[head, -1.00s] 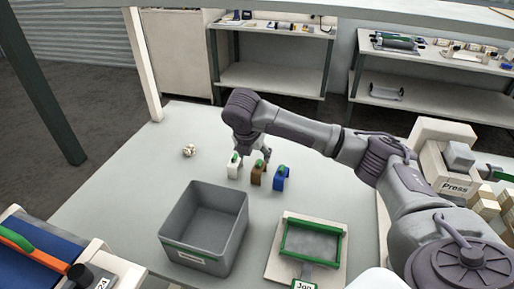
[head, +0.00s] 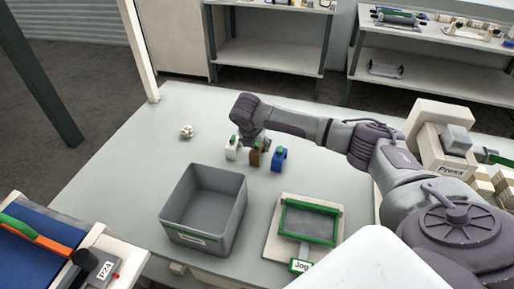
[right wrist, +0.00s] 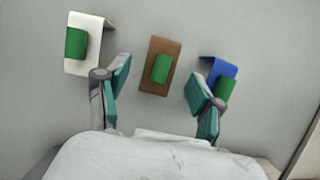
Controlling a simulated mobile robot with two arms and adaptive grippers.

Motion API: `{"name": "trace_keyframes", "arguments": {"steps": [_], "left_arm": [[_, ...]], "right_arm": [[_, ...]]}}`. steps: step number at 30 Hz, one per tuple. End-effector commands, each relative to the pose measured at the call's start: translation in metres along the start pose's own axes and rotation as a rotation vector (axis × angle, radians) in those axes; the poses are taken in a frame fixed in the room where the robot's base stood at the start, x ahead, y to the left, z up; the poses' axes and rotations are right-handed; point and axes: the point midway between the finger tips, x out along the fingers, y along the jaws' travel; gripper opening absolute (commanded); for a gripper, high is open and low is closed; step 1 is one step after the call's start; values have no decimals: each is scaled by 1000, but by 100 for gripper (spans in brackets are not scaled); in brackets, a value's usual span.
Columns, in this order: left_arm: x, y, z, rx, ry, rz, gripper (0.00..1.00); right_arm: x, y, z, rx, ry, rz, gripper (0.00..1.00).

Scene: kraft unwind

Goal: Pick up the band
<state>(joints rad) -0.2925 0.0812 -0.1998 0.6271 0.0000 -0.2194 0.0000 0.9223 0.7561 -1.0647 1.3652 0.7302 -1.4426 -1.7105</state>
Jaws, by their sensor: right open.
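Three small bent pieces with green tabs stand in a row on the table: a white one (head: 231,153), a brown one (head: 255,159) and a blue one (head: 279,159). I cannot tell which of them, if any, is the band. In the right wrist view the white piece (right wrist: 84,42) is at left, the brown piece (right wrist: 155,82) in the middle and the blue piece (right wrist: 222,70) at right. My right gripper (right wrist: 158,88) is open above them, its fingers either side of the brown piece, and nothing is held. My left gripper is out of view.
A grey bin (head: 161,208) and a green-framed tray marked Jog (head: 309,240) stand nearer on the table (head: 120,180). A small pale object (head: 186,131) lies to the left. The table's left part is clear.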

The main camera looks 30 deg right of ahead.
Motion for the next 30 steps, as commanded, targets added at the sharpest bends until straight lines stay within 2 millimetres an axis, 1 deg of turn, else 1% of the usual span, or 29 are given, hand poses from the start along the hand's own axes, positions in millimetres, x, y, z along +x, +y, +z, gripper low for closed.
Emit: {"name": "trace_keyframes", "arguments": {"steps": [1, 3, 6, 9, 14, 17, 22, 23, 30], "left_arm": [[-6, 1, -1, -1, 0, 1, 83], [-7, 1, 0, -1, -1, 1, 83], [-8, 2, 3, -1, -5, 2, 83], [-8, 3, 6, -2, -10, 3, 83], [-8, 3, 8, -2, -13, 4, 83], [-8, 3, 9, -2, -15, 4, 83], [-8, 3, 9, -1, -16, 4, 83], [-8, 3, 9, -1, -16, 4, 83], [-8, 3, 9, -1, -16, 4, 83]], "right_arm": [[6, 0, 2, 2, 1, -3, 67], [17, 0, 1, 2, 1, -2, 67], [27, 0, 1, 0, 0, -2, 67], [31, 0, 1, 0, -1, 1, 67], [31, 0, 1, 0, -1, 1, 67], [31, 0, 1, 0, -1, 1, 52], [31, 0, 1, 0, -1, 1, 23], [31, 0, 1, 0, -1, 1, 22], [31, 0, 1, 1, -1, 1, 22]]}}
